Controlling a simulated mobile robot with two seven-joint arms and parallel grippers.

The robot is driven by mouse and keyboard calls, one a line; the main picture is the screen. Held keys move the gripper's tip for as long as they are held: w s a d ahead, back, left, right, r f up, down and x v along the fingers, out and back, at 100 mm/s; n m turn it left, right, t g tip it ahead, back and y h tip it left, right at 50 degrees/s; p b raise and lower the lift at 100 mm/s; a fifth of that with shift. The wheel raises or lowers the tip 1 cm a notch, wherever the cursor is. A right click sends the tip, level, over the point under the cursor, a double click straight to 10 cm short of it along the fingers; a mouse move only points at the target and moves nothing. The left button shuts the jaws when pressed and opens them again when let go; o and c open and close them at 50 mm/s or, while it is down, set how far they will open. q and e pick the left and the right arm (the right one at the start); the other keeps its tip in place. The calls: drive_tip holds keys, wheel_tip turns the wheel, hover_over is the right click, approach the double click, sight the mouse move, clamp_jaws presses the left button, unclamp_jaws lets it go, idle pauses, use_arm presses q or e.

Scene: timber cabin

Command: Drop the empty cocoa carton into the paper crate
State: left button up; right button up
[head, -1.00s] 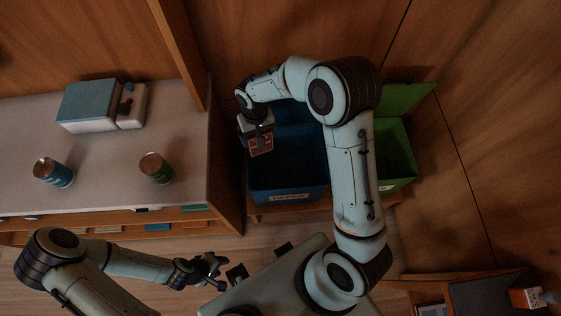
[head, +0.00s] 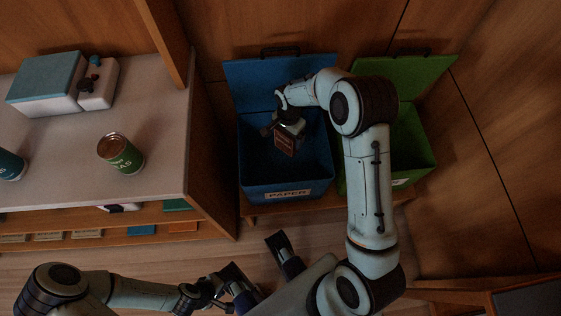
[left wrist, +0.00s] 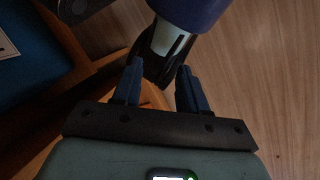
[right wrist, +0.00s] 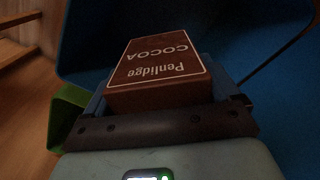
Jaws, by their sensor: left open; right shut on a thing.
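The cocoa carton (head: 286,143) is a small brown box. In the right wrist view the carton (right wrist: 160,68) shows the words "Penlidge COCOA". My right gripper (head: 288,130) is shut on it and holds it over the open blue paper crate (head: 287,193), inside its outline in the head view. The crate has a "PAPER" label on its front and its lid stands raised behind. How high the carton is above the crate floor is hard to tell. My left gripper (left wrist: 160,88) is open and empty, low near the floor at the bottom of the head view (head: 232,290).
A green crate (head: 416,150) with a raised lid stands right of the blue one, partly behind my right arm. At left a counter (head: 60,170) holds a green can (head: 121,153), a blue can (head: 10,165) and a white-and-teal box (head: 45,85). Wooden walls close in behind.

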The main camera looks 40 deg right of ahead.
wheel_tip(320, 180, down, 5)
drive_tip(key=b, duration=0.2)
drive_tip(key=shift+r+b, duration=0.2)
drive_tip(key=shift+b, duration=0.15)
drive_tip(key=shift+f, duration=0.25)
drive_tip(key=o, duration=0.8)
use_arm(q)
drive_tip(key=shift+t+y, duration=0.3)
drive_tip(key=shift+t, duration=0.4)
drive_tip(key=w+f, duration=0.1)
drive_tip(key=w+a+f, duration=0.1)
drive_tip(key=w+f, duration=0.1)
drive_tip(key=w, duration=0.1)
drive_tip(key=shift+a+f, duration=0.35)
drive_tip(key=shift+f, duration=0.05)
drive_tip(key=shift+g, duration=0.8)
drive_tip(key=s+r, duration=0.1)
drive_tip(key=s+d+r+p, duration=0.2)
drive_tip(key=s, duration=0.1)
drive_tip(key=shift+r, duration=0.25)
use_arm(e)
wheel_tip(320, 180, up, 14)
drive_tip(key=shift+f, duration=0.25)
use_arm(q)
drive_tip(key=shift+s+a, duration=0.1)
drive_tip(key=shift+s, duration=0.05)
use_arm(e)
drive_tip(key=shift+s+f, duration=0.1)
